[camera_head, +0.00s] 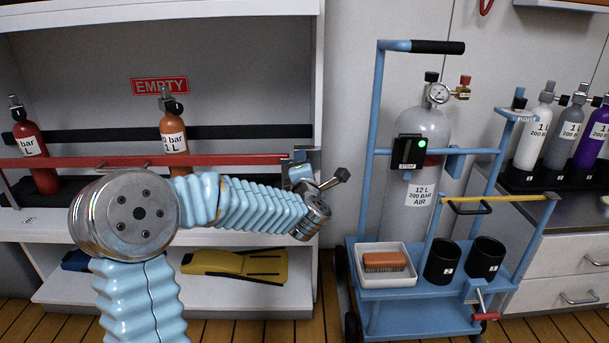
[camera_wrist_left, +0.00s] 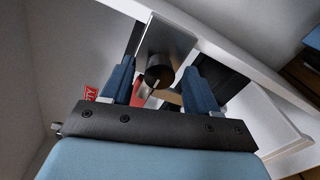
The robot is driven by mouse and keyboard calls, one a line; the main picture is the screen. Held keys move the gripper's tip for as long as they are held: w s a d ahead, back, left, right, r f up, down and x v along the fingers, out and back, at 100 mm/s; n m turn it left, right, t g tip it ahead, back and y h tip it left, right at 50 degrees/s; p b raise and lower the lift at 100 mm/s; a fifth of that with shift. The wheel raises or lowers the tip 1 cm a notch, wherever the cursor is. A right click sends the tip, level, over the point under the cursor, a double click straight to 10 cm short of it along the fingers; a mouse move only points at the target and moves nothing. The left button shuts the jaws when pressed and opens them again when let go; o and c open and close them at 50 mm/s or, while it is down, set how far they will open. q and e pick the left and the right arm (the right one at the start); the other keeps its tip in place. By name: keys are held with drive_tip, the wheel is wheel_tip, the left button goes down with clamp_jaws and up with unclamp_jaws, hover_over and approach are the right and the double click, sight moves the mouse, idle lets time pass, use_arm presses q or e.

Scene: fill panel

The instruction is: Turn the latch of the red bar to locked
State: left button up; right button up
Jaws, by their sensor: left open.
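The red bar (camera_head: 225,161) runs level across the front of the shelf, passing in front of the bottles. The grey metal latch (camera_head: 307,158) is at its right end, beside the shelf's white post. My left arm reaches up to this end, and its wrist partly covers the latch. In the left wrist view my left gripper (camera_wrist_left: 158,68) is open, with one blue finger on each side of the latch's dark round knob (camera_wrist_left: 158,76). A metal plate (camera_wrist_left: 168,45) shows behind the knob. I cannot tell whether the fingers touch it. My right gripper is out of view.
A red bottle (camera_head: 34,150) and an orange bottle (camera_head: 173,135) stand behind the bar, under a red EMPTY sign (camera_head: 159,85). A blue trolley (camera_head: 400,300) carrying a grey cylinder (camera_head: 418,130) stands to the right. Yellow fins (camera_head: 230,263) lie on the lower shelf.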

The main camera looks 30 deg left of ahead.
use_arm(q)
drive_tip(key=v, duration=1.3)
drive_tip(key=shift+s, duration=0.3)
drive_tip(key=shift+r, duration=0.1)
